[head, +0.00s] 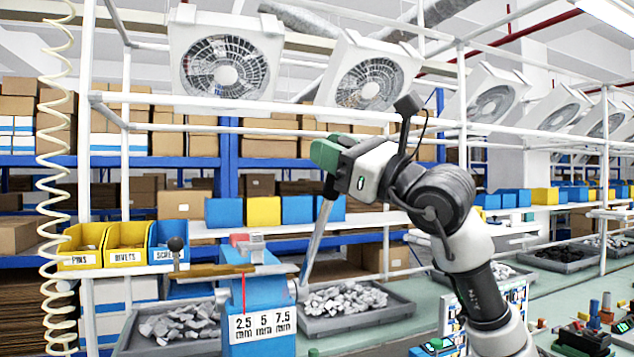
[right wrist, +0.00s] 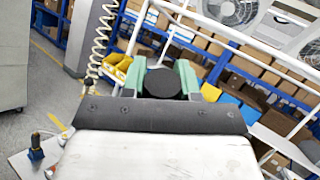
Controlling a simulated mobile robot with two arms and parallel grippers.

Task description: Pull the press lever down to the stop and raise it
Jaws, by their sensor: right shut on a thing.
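The blue press (head: 262,300) stands at the lower middle of the head view, with a "2.5 5 7.5 mm" label on its front. Its silver press lever (head: 318,235) rises steeply, leaning slightly right. My right gripper (head: 328,153) is at the lever's top end, with green fingers around it. In the right wrist view, the lever's round black knob (right wrist: 162,84) sits between the green fingers of my right gripper (right wrist: 162,80), shut on it. The fingers hide the knob in the head view. My left gripper is in neither view.
Trays of grey pieces flank the press, one at left (head: 180,325) and one at right (head: 345,305). A brown bar with a dark ball (head: 176,244) sticks out left of the press. Yellow and blue bins (head: 125,245) stand behind. A coiled cream hose (head: 58,180) hangs at far left.

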